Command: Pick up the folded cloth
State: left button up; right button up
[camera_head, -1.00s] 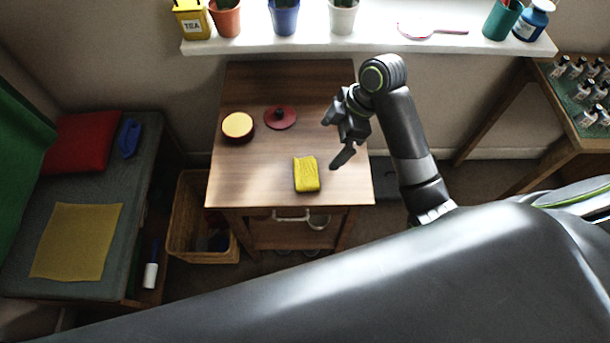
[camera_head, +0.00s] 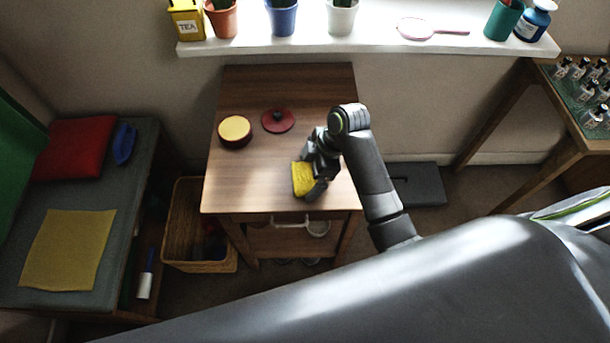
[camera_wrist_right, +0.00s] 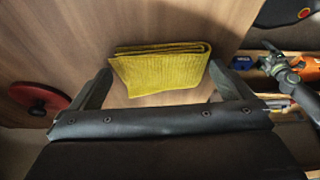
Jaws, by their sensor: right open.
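The folded cloth (camera_head: 302,180) is yellow and lies on the wooden table near its front edge. My right gripper (camera_head: 312,178) is right at the cloth, coming in from the right, and hides part of it. In the right wrist view the cloth (camera_wrist_right: 160,68) lies just ahead of the fingers and partly between their tips. The two fingers of the right gripper (camera_wrist_right: 168,85) are spread wide and hold nothing. I cannot tell whether either fingertip touches the cloth. My left gripper is not in view.
A round pot with a yellow top (camera_head: 235,130) and a red lid (camera_head: 278,121) stand farther back on the wooden table (camera_head: 250,185). A wicker basket (camera_head: 200,265) is on the floor to the left. A flat yellow cloth (camera_head: 68,248) lies on the grey bench.

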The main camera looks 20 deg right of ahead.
aim_at(310, 173)
jog(key=shift+c, duration=0.4)
jog(key=c, duration=0.6)
notch_tip(310, 173, up, 8)
jog(key=shift+r+p, duration=0.25)
jog(key=shift+p, duration=0.6)
jog(key=shift+r+p, duration=0.65)
jog(key=shift+r, duration=0.1)
jog(key=o, duration=0.4)
jog(key=c, duration=0.3)
